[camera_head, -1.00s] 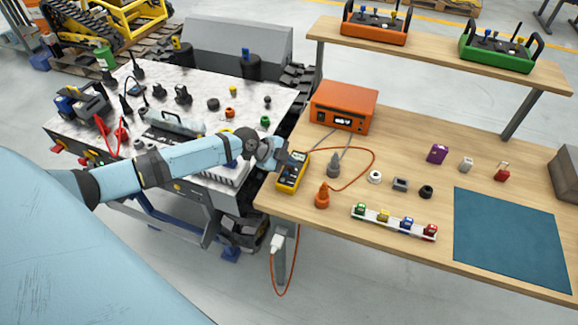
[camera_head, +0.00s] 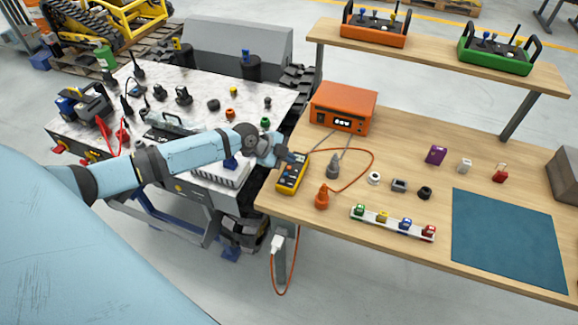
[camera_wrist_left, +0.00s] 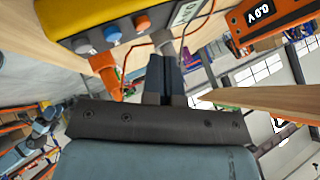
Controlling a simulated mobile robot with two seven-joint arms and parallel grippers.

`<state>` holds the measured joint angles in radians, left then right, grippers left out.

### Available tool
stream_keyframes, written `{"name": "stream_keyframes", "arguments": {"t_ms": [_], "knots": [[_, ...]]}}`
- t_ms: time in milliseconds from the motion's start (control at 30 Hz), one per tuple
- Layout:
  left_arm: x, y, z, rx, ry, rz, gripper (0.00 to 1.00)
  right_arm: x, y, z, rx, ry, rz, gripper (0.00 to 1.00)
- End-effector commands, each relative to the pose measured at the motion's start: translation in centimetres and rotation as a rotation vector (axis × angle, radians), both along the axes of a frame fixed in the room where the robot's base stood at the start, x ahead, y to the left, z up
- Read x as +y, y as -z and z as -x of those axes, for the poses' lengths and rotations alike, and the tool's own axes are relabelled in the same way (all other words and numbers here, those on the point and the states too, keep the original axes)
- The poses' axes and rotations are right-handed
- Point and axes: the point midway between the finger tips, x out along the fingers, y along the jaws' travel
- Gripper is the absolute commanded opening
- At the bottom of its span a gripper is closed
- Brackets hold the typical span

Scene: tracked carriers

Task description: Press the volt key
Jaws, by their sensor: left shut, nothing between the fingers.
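The yellow multimeter (camera_head: 291,179) lies near the left edge of the wooden bench. In the left wrist view its yellow body (camera_wrist_left: 75,12) fills the top left, with a grey key (camera_wrist_left: 82,45), a blue key (camera_wrist_left: 115,32) and an orange key (camera_wrist_left: 142,21) in a row. I cannot read which one is the volt key. Part of its display (camera_wrist_left: 187,11) shows. My left gripper (camera_head: 293,158) is shut and empty at the meter's far end. Its closed fingertips (camera_wrist_left: 164,64) look apart from the keys in the wrist view. My right gripper is not in view.
An orange supply box (camera_head: 342,107) with a lit display stands behind the meter. Next to the meter are a grey plug (camera_head: 333,170), an orange plug (camera_head: 322,197) and a red cable (camera_head: 372,165). A white strip of coloured parts (camera_head: 394,222) and a teal mat (camera_head: 508,240) lie to the right.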

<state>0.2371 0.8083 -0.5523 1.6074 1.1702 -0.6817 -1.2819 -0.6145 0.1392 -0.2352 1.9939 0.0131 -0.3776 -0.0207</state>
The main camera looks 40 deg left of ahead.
Motion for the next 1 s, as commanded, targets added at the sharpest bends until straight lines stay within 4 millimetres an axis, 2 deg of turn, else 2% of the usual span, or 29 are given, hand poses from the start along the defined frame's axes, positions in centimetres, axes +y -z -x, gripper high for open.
{"name": "stream_keyframes", "arguments": {"t_ms": [100, 400, 1000], "knots": [[0.0, -1.6, 0.0, -0.001, 0.001, -0.002, 0.0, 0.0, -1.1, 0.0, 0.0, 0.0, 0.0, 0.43], [0.0, -4.2, 0.0, 0.0, 0.001, -0.001, 0.0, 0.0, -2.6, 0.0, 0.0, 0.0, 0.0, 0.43], [0.0, -4.2, 0.0, 0.0, 0.001, -0.001, 0.0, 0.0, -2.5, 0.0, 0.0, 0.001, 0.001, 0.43]]}}
